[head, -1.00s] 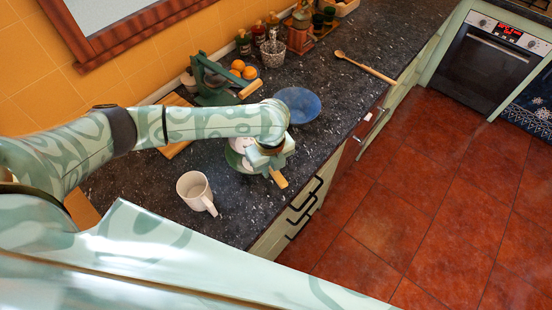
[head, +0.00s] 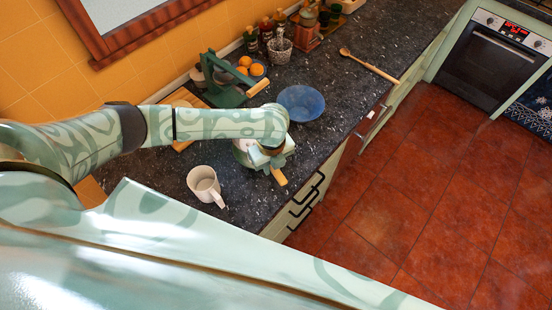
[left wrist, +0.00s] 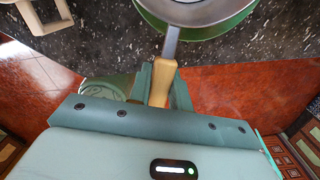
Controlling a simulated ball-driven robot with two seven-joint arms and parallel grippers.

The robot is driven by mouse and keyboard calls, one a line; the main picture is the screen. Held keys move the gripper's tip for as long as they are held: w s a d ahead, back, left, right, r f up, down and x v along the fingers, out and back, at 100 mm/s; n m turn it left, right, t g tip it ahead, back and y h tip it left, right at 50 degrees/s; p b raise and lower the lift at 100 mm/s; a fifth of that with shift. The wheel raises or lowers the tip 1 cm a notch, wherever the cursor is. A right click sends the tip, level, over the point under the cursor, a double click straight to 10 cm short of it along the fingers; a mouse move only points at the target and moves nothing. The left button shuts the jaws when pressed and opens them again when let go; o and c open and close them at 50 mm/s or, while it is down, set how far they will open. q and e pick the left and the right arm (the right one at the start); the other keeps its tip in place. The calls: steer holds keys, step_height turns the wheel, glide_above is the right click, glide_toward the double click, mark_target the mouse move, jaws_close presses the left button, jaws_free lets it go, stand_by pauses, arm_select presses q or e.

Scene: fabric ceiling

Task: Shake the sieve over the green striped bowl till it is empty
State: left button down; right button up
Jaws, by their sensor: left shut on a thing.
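My left gripper (head: 271,160) is shut on the wooden handle (head: 279,176) of the sieve. The handle also shows in the left wrist view (left wrist: 160,84), with a grey metal neck running to the sieve's rim (left wrist: 190,17). The green bowl (left wrist: 237,24) shows as an edge under and beside the sieve, which is over it. The bowl's stripes cannot be made out. In the head view my left forearm hides most of the sieve and bowl. The sieve's contents are out of view. My right gripper is not in view.
A white mug (head: 204,184) stands near the bowl. A blue plate (head: 301,102) lies beyond my wrist. A green press (head: 222,84), oranges (head: 250,69) and bottles stand toward the wall. A wooden spoon (head: 368,65) lies farther along the dark counter, which has free room around it.

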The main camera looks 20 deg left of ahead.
arm_select(q)
steer(key=p, duration=0.3)
steer(key=shift+w+d+r, duration=0.1)
steer(key=shift+w+r, duration=0.05)
steer(key=shift+r, duration=0.1)
steer(key=shift+s+a+f, duration=0.1)
steer(key=shift+s+a, duration=0.1)
steer(key=shift+s, duration=0.05)
steer(key=shift+w+d+f, duration=0.1)
steer(key=shift+w+f, duration=0.05)
steer(key=w+d, duration=0.1)
steer(key=w+d+b, duration=0.1)
steer(key=w, duration=0.1)
steer(key=shift+d+f, duration=0.1)
steer(key=shift+d, duration=0.15)
